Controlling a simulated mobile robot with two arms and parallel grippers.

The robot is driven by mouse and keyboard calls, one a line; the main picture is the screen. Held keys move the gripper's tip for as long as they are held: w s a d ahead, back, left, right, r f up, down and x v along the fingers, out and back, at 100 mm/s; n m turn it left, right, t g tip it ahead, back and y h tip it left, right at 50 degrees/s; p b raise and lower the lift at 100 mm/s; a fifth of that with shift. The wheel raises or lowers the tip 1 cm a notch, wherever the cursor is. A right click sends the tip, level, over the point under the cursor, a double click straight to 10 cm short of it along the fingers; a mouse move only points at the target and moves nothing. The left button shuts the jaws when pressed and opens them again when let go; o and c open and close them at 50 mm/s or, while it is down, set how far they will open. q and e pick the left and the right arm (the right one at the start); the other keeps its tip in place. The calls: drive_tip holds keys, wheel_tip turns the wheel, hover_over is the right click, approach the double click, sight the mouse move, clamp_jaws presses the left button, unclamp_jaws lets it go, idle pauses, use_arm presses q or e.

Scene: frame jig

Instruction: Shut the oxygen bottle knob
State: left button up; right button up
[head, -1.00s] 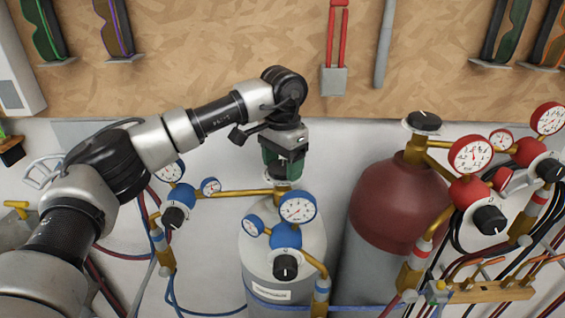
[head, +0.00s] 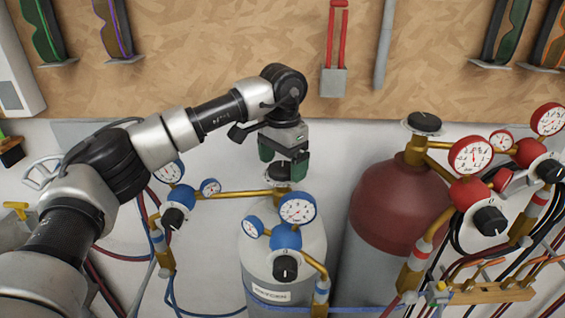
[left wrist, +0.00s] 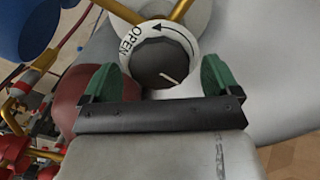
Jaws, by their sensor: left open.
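The white oxygen bottle (head: 255,262) stands at the middle bottom of the head view with an OXYGEN label. Its black knob (head: 280,172) is on top; in the left wrist view the knob (left wrist: 162,62) has a white pointer line and sits in a white ring (left wrist: 190,32) marked OPEN with an arrow. My left gripper (head: 284,160) is over the knob with its green fingers spread, one to each side. In the left wrist view the gripper (left wrist: 160,80) is open, its fingertips apart from the knob. My right gripper is not in view.
Blue gauges (head: 297,209) and brass pipes sit close in front of the knob. A dark red bottle (head: 398,208) with its own black knob (head: 424,122) stands to the right. Red gauges (head: 471,155) and hoses crowd the far right. Tools hang on the board behind.

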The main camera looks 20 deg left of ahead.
sight(282, 167)
use_arm(q)
wheel_tip(282, 167, up, 10)
drive_tip(key=b, duration=0.1)
drive_tip(key=shift+r, duration=0.25)
idle(0.4)
